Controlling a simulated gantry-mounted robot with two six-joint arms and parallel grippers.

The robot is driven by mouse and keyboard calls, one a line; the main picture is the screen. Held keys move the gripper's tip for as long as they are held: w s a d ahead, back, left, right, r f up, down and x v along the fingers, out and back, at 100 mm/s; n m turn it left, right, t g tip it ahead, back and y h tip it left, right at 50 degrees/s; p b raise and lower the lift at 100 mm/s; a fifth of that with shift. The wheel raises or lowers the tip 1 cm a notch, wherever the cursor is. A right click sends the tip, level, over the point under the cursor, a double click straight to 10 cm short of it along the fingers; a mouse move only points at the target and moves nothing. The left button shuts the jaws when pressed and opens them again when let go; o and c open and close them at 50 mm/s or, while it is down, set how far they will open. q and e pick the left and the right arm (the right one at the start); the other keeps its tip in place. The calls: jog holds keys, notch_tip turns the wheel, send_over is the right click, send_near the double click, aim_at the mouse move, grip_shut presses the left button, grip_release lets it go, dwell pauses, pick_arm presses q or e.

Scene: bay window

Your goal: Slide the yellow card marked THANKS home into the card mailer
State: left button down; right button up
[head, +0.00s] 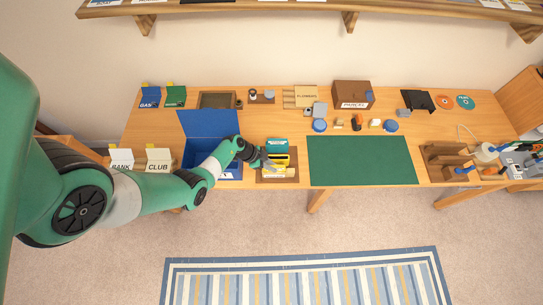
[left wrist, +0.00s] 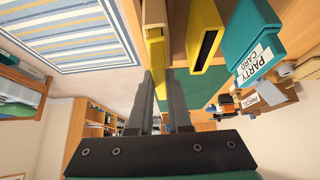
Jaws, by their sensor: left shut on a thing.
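My left gripper (head: 262,160) is shut on a thin yellow card (left wrist: 156,50), which stands on edge between its fingers in the left wrist view (left wrist: 161,82). No THANKS lettering can be read. Beside the card, to its right, is a yellow sleeve (left wrist: 188,62) with a dark open slot, which looks like the card mailer. The card appears beside this sleeve, with a gap between them. In the head view, the yellow sleeve (head: 280,159) stands in a brown rack (head: 293,179), partly hidden by my gripper. My right gripper is not in view.
A teal holder (left wrist: 250,35) labelled PARTY CARD stands just beyond the yellow sleeve. An open blue box (head: 208,122) is left of the rack. A green mat (head: 360,160) lies bare to the right. A parcel box (head: 352,94) stands at the back.

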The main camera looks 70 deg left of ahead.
pick_arm(q)
jog(key=shift+f+b, duration=0.35)
jog(key=shift+f, duration=0.1)
jog(key=c, duration=0.8)
grip_release()
jog(key=p+v, duration=0.6)
jog(key=v, duration=0.5)
jog(key=shift+s+r+p, duration=0.25)
jog(key=shift+p, duration=0.05)
